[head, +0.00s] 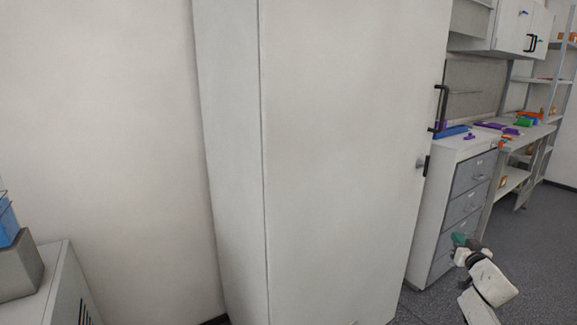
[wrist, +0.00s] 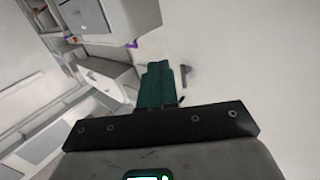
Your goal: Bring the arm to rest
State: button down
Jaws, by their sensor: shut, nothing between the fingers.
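My arm (head: 486,279) shows at the lower right of the head view, its white links bent. My gripper (head: 458,239) is the small teal tip in front of the grey drawers. In the wrist view my gripper (wrist: 156,68) points away from the camera, its green fingers together with nothing held. A dark handle (wrist: 184,76) on a pale surface appears just right of the fingers; I cannot tell the gap in depth.
A grey unit (head: 52,290) stands at lower left. Grey floor (head: 540,235) is clear at right.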

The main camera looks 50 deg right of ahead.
jog(key=w+a+f+g+y+p, duration=0.1)
jog(key=w+a+f, duration=0.2)
jog(key=w+a, duration=0.45)
jog(key=w+a+f+g+y, duration=0.1)
jog(key=w+a+f, duration=0.2)
jog(key=w+a, duration=0.45)
jog(key=w+a+f+n+g+y+p, duration=0.1)
jog(key=a+f+y, duration=0.15)
jog(key=a, duration=0.85)
jog(key=a+f+g+y+p, duration=0.15)
jog(key=a+f, duration=0.25)
jog(key=a, duration=0.7)
jog(key=s+a+f+n+g+y, duration=0.1)
jog(key=s+a+n+y, duration=0.15)
jog(key=a, duration=0.55)
jog(key=s+a+f+n+g+y, duration=0.1)
jog(key=s+a+y, duration=0.1)
jog(key=s+a, duration=0.35)
jog(key=s+a+r+n+g+y, duration=0.1)
jog(key=s+a+r+n+g, duration=0.1)
jog(key=s+a, duration=0.5)
jog(key=s+a+r+n+g+y+p, duration=0.1)
jog(key=s+a+r+n+y, duration=0.1)
jog(key=s+a, duration=0.4)
jog(key=shift+s+a+r+n+g, duration=0.25)
jog(key=shift+s+a+n+g, duration=0.1)
jog(key=shift+a+n, duration=0.4)
jog(key=shift+d, duration=0.2)
